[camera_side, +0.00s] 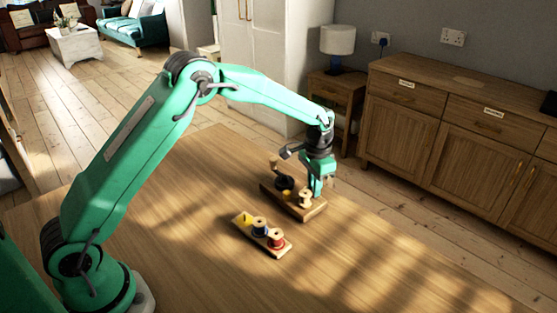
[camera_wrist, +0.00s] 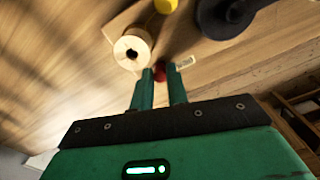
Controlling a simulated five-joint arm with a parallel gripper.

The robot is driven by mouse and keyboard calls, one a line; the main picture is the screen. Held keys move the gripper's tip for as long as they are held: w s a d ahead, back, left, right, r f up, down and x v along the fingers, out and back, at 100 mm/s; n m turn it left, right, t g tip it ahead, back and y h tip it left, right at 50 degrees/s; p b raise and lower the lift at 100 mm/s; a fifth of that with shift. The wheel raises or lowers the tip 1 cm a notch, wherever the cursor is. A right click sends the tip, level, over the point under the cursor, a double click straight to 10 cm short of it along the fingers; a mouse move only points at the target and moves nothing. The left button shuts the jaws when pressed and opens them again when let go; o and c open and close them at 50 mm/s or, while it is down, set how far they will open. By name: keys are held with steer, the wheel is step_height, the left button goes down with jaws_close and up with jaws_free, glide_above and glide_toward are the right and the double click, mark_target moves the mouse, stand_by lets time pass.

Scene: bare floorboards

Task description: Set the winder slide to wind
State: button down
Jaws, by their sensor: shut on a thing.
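The winder (camera_side: 290,203) is a wooden board on the table with a dark wheel, a crank and a pale wooden spool (camera_side: 306,198). My gripper (camera_side: 318,190) reaches down at its right end. In the wrist view the two green fingers (camera_wrist: 160,74) are shut on a small red knob (camera_wrist: 159,72), which I take to be the slide. A small pale label (camera_wrist: 186,62) lies just right of the fingertips; its lettering is too blurred to read. The pale spool (camera_wrist: 132,50) is just left of the fingers. The slide's track is hidden.
In the wrist view, a yellow part (camera_wrist: 166,5) and the dark wheel (camera_wrist: 222,15) sit beyond the fingers. The table's right side is clear.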

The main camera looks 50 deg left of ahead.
steer(key=shift+w+a, duration=0.1)
steer(key=shift+a, duration=1.6)
steer(key=c, duration=1.4)
jaws_free()
steer(key=shift+o, duration=0.2)
steer(key=shift+r, duration=0.1)
step_height(320, 180, up, 8)
